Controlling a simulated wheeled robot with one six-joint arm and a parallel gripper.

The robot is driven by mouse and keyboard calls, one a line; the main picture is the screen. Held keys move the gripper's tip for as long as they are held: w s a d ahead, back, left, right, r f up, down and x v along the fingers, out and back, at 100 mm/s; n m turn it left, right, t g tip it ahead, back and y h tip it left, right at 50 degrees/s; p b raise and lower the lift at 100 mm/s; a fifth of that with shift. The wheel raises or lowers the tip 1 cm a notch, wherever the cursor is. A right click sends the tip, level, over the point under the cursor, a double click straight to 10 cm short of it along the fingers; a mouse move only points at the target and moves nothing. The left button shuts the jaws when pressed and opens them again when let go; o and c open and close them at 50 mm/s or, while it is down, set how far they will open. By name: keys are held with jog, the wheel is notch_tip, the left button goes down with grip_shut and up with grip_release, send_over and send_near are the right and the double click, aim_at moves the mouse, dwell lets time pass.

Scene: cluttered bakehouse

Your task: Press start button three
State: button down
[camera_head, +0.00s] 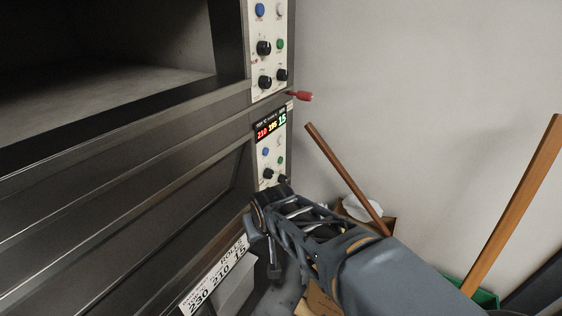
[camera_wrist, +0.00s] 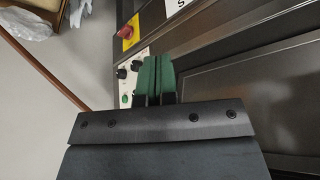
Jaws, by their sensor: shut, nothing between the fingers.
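In the head view an oven front carries stacked control panels. The upper panel (camera_head: 266,65) has a blue button, a pale button, a green button (camera_head: 279,44) and black knobs. The panel below (camera_head: 271,140) has a lit display reading 210, 195, 15, a blue button (camera_head: 265,152), a small green button (camera_head: 280,160) and a knob; my arm hides its lower end. My gripper (camera_head: 261,215) is in front of the oven below that panel. In the wrist view its green fingers (camera_wrist: 155,80) are together beside a panel with black knobs and a green button (camera_wrist: 125,99). I cannot tell any contact.
A red handle (camera_head: 304,96) sticks out beside the oven. A red knob on yellow (camera_wrist: 126,32) shows in the wrist view. A wooden pole (camera_head: 348,180) leans near a cardboard box, another (camera_head: 515,205) at right. A card (camera_head: 216,277) reads 230 210 15.

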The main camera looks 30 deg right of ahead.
jog(key=w+d+m+t+h, duration=0.2)
jog(key=w+d+m+t, duration=0.1)
jog(key=w+d, duration=0.45)
jog(key=m+t+h, duration=0.2)
jog(key=m+t, duration=0.2)
jog(key=t, duration=0.2)
send_near(281, 160)
jog(key=d+f, duration=0.1)
jog(key=d, duration=0.2)
jog(key=s+d+f+m+t+h+p, duration=0.1)
jog(key=s+d+m+t, duration=0.1)
jog(key=d+t, duration=0.2)
jog(key=shift+d, duration=1.15)
jog(key=shift+f, duration=0.15)
jog(key=w+a, duration=0.4)
jog(key=w, duration=0.3)
jog(key=shift+w, duration=0.3)
jog(key=shift+a, duration=0.1)
jog(key=shift+w+a, duration=0.1)
jog(key=shift+w, duration=0.05)
